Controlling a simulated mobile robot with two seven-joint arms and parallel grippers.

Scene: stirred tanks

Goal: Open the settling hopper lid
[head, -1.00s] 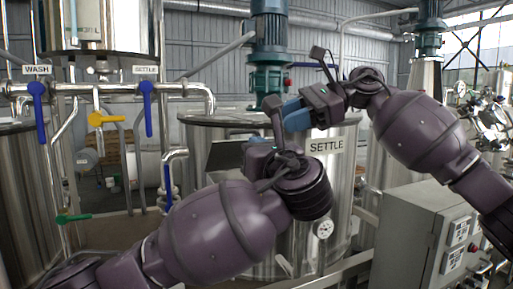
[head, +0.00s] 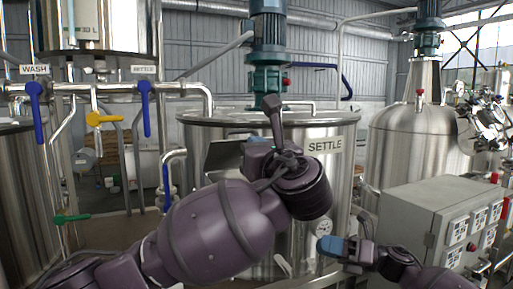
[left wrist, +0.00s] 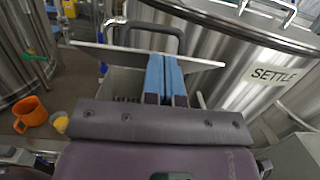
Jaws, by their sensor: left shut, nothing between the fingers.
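A flat grey plate, which looks like the settling hopper lid (head: 224,156), shows in the head view at the front of the SETTLE tank (head: 340,165), partly behind my left gripper (head: 258,141). In the left wrist view the lid (left wrist: 205,61) is a thin plate seen nearly edge-on, with a dark looped handle (left wrist: 181,36) beyond it. How far it stands open is unclear. My left gripper (left wrist: 166,75) is shut and empty, its blue fingers in front of the plate; contact is unclear. My right gripper (head: 330,246) is low, right of the tank's front; its finger gap is hidden.
A grey control box (head: 425,225) stands at the right. Pipes with blue valve handles (head: 146,108) and a yellow one (head: 105,119) are at the left. An orange mug (left wrist: 31,114) shows in the left wrist view. A motor (head: 268,35) stands above the tank.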

